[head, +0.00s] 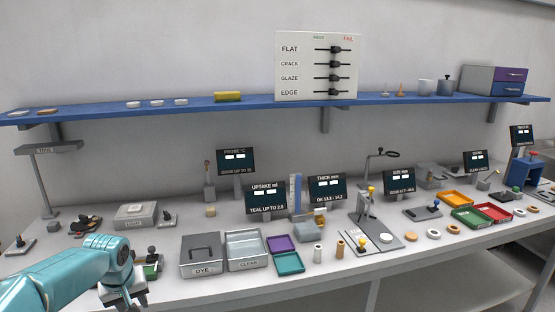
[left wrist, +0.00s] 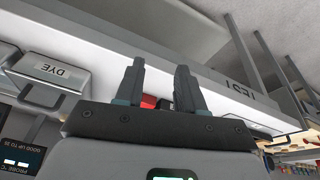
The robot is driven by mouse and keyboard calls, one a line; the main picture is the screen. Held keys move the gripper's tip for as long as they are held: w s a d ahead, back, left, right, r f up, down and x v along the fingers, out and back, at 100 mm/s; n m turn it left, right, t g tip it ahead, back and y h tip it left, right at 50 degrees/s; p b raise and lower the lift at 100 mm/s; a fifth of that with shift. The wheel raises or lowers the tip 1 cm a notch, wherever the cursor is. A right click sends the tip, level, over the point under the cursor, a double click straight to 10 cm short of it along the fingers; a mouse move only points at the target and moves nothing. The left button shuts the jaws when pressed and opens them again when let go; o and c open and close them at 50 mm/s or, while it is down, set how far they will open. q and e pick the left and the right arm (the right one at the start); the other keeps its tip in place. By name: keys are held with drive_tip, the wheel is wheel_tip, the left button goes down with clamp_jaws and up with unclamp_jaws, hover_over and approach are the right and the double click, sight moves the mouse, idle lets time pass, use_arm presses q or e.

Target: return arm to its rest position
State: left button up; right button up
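My left arm, teal, comes in from the lower left in the head view and bends down at the front left edge of the bench. Its gripper end is small there and partly cut off by the bottom edge. In the left wrist view, my left gripper (left wrist: 160,88) has two dark fingers standing apart with nothing held between them. Behind the fingers is the bench front (left wrist: 215,82) with upside-down lettering, and a small red thing (left wrist: 149,101) lies beyond the gap. My right arm and gripper are in neither view.
The bench holds a grey DYE box (head: 202,268), a clear-topped tray (head: 246,265), purple (head: 281,244) and teal trays (head: 289,263), and several display screens. A blue shelf (head: 250,108) with a slider panel (head: 316,66) runs above. The bench's front edge is close to my left gripper.

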use_arm(q)
drive_tip(key=s+d+f+m+h, duration=0.1)
drive_tip(key=s+d+f, duration=0.2)
drive_tip(key=d+f, duration=0.35)
drive_tip(key=s+d+f+m+g+h, duration=0.1)
drive_tip(key=s+d+f+h, duration=0.15)
drive_tip(key=d+f, duration=0.35)
drive_tip(key=s+d+f+m+h, duration=0.15)
drive_tip(key=s+d+f, duration=0.25)
drive_tip(key=f, duration=0.4)
drive_tip(key=s+d+f+g, duration=0.1)
drive_tip(key=s+d+f, duration=0.3)
drive_tip(key=s, duration=0.5)
drive_tip(key=s+d+f+m, duration=0.1)
drive_tip(key=s+d+f, duration=0.3)
drive_tip(key=s, duration=0.6)
drive_tip(key=shift+s+d+g, duration=0.3)
drive_tip(key=shift+d+g, duration=0.1)
drive_tip(key=shift+d, duration=0.15)
